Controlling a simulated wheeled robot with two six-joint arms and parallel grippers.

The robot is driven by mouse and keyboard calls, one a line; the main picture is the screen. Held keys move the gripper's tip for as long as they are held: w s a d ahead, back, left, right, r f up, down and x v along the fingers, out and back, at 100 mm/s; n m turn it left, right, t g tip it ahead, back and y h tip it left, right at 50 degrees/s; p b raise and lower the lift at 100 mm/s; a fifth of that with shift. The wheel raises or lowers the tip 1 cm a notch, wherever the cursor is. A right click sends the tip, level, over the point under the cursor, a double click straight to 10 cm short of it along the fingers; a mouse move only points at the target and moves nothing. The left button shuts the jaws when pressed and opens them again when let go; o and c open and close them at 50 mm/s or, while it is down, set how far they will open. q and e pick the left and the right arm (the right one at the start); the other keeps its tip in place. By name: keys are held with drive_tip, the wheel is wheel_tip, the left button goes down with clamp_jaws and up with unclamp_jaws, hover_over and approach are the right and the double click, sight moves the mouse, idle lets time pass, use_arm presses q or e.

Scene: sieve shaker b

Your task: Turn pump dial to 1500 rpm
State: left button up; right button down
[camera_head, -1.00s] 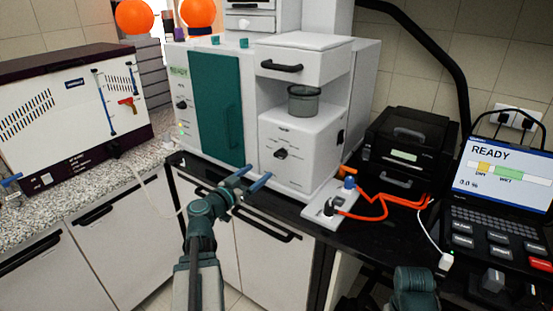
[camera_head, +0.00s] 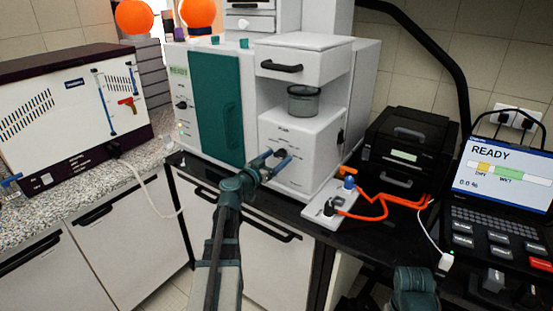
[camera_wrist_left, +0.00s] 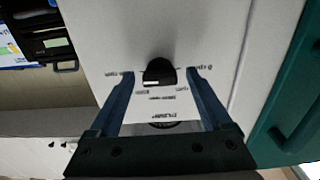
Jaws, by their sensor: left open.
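The pump dial is a black knob with a white mark on the white front panel of the machine (camera_head: 312,129). The dial (camera_wrist_left: 158,70) shows clearly in the left wrist view, where the panel lettering appears upside down and the white mark is at its lower edge. Small labels surround it; their numbers are too small to read. My left gripper (camera_head: 277,157) is open in front of the dial. In the left wrist view, its blue fingers (camera_wrist_left: 158,75) lie on either side of the knob, with visible gaps. In the head view the fingers partly hide the dial.
A green door (camera_head: 217,108) is left of the dial panel. A glass vessel (camera_head: 303,101) stands on the ledge above. A socket strip (camera_head: 328,203) with orange cables, a black printer (camera_head: 408,150) and a laptop (camera_head: 506,175) are to the right.

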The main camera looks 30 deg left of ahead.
use_arm(q)
clamp_jaws()
drive_tip(key=shift+n, duration=0.3)
drive_tip(key=n, duration=0.3)
drive_tip(key=shift+n, duration=0.4)
drive_tip(key=n, duration=0.9)
drive_tip(key=shift+n, duration=2.3)
